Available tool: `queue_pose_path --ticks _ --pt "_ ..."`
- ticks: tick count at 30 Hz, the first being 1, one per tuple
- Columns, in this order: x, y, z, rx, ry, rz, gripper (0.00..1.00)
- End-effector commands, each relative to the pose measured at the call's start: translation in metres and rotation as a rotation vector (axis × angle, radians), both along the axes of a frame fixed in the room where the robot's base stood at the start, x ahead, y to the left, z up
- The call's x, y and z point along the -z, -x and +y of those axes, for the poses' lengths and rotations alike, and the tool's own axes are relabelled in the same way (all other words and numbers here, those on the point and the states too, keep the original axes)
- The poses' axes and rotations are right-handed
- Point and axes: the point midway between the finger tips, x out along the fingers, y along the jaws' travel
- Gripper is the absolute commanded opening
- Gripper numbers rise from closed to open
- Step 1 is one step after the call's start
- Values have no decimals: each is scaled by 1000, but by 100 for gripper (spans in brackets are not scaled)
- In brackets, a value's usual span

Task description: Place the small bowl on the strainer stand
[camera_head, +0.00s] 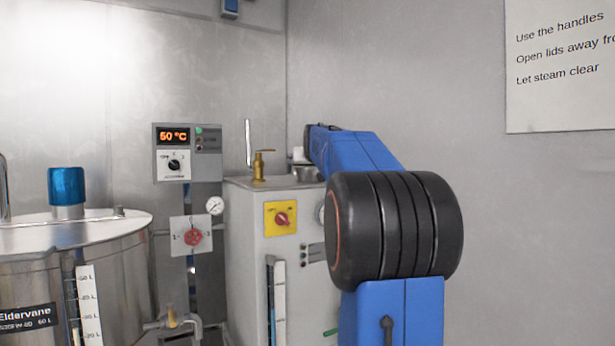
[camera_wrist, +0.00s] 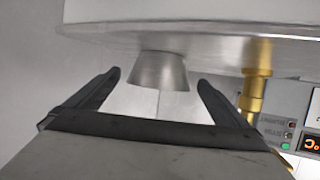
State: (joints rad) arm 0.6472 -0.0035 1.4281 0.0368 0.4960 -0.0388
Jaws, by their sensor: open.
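The small bowl (camera_wrist: 160,70) is a plain grey metal cup in the wrist view, which looks upside down. It stands on the pale top of the grey cabinet (camera_head: 258,235), its wide end away from that surface. My gripper (camera_wrist: 159,79) is open, with one dark finger to each side of the bowl in the picture. I see no contact, and cannot tell whether the bowl is deep between the fingers. In the head view, a small metal vessel (camera_head: 306,173), apparently the bowl, shows beside my blue arm, which hides most of the gripper. I cannot make out a strainer stand.
A brass valve (camera_head: 259,165) rises from the cabinet top near the bowl and shows in the wrist view (camera_wrist: 254,82). A control box (camera_head: 187,152) and gauge (camera_head: 215,206) are to the left. A large steel tank (camera_head: 120,270) stands further left.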

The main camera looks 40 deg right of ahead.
Motion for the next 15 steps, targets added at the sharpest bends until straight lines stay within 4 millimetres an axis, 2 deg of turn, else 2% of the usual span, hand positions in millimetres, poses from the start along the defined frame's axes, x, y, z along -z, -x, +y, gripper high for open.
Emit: queue_pose_path --ticks 11,15 --pt "17 -36 -26 0 -1 2 100" --pt "19 -42 -30 0 0 0 100"
